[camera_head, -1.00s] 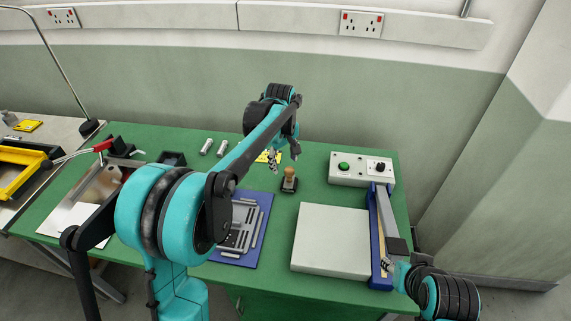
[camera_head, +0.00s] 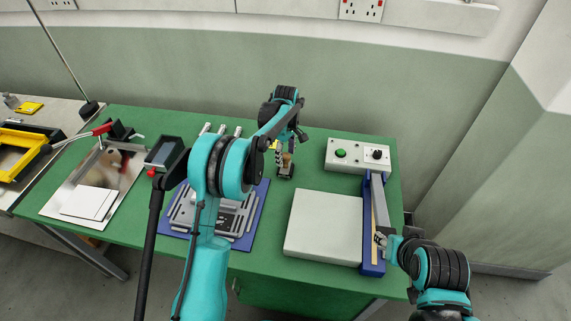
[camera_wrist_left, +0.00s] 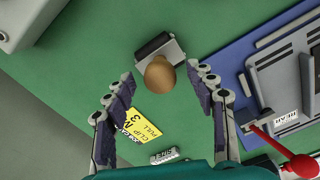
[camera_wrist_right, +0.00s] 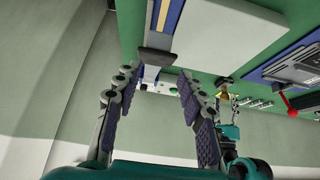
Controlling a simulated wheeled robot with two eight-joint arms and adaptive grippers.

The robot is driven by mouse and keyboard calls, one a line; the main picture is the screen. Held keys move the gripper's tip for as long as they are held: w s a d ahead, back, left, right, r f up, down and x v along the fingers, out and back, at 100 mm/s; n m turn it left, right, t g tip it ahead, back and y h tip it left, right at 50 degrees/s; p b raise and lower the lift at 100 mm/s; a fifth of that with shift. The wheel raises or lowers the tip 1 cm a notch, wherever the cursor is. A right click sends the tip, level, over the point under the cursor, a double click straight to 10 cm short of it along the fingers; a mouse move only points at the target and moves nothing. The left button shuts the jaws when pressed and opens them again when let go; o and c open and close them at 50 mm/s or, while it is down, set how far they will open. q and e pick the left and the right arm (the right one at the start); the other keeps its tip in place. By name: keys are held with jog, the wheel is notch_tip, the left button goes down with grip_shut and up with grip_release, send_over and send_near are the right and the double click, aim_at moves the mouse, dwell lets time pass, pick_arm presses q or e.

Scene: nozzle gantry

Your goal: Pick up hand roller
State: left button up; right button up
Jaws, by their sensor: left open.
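The hand roller (camera_head: 286,168) has a round wooden knob and a dark roller. It sits on the green bench, partly behind my left gripper (camera_head: 284,148). In the left wrist view, the roller's tan knob (camera_wrist_left: 159,73) lies between the open fingertips of my left gripper (camera_wrist_left: 160,80), with space on both sides. The dark roller part is just beyond the fingertips. My right gripper (camera_head: 380,241) is at the blue-framed bar at the bench's right. In the right wrist view, my right gripper (camera_wrist_right: 160,78) is open, with the bar's dark block (camera_wrist_right: 156,55) just beyond its tips.
A blue plate with grey fixture parts (camera_head: 243,221) lies left of the roller. A pale flat block (camera_head: 324,225) is at its front right, and a control box (camera_head: 358,156) at its right. A yellow card (camera_wrist_left: 143,121) lies near the left fingers. Some green bench is bare around the roller.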

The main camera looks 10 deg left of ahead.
pick_arm(q)
jog(key=shift+f, duration=0.6)
jog(key=shift+r, duration=0.1)
grip_shut()
jog(key=shift+r, duration=0.6)
jog(key=r, duration=0.2)
jog(key=d+r+p, duration=0.1)
jog(key=shift+s+r, duration=0.2)
jog(key=shift+r, duration=0.15)
jog(key=s+d+r+p, duration=0.2)
jog(key=s+d+r, duration=0.3)
jog(key=d, duration=0.4)
jog(key=shift+d+r, duration=0.15)
jog(key=shift+r, duration=0.4)
jog(key=shift+s, duration=0.1)
